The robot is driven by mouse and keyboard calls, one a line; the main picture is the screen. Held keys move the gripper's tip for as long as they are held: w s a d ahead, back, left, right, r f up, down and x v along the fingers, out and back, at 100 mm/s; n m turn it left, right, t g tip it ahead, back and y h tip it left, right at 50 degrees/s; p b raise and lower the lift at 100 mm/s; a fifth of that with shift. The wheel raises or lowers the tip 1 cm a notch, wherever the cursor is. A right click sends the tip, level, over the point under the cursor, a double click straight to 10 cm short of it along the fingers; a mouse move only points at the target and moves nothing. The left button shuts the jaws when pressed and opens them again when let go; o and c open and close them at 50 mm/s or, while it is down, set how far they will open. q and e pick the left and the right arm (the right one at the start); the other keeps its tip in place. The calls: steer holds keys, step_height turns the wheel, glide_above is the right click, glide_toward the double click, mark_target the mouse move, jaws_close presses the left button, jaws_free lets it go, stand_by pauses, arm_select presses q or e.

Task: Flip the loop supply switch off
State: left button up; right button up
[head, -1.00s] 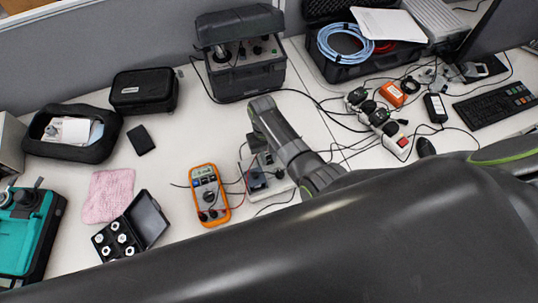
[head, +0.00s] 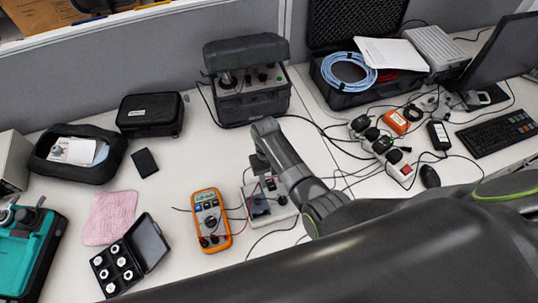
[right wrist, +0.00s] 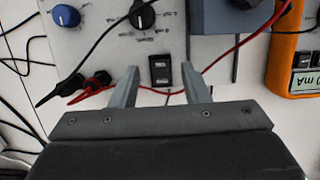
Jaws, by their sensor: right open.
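The loop supply (head: 284,211) is a light panel box on the table in the head view, partly hidden by my right arm. In the right wrist view its panel (right wrist: 115,50) shows a blue knob (right wrist: 66,15), a black knob (right wrist: 142,14) and a small black rocker switch (right wrist: 161,69). My right gripper (right wrist: 160,74) is open and empty, its two fingers on either side of the switch in the picture. Whether the fingertips touch the panel I cannot tell. In the head view the right gripper (head: 259,163) is over the box's back edge. My left gripper is not in view.
Red and black leads (right wrist: 98,82) plug into the panel beside the left finger. An orange multimeter (head: 210,222) lies left of the supply. A power strip (head: 398,165) lies to the right. A grey instrument (head: 250,95) stands behind. Cables cross the table.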

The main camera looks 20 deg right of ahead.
steer(key=p+v, duration=0.4)
steer(key=v, duration=1.1)
steer(key=shift+r, duration=0.4)
steer(key=shift+f, duration=0.1)
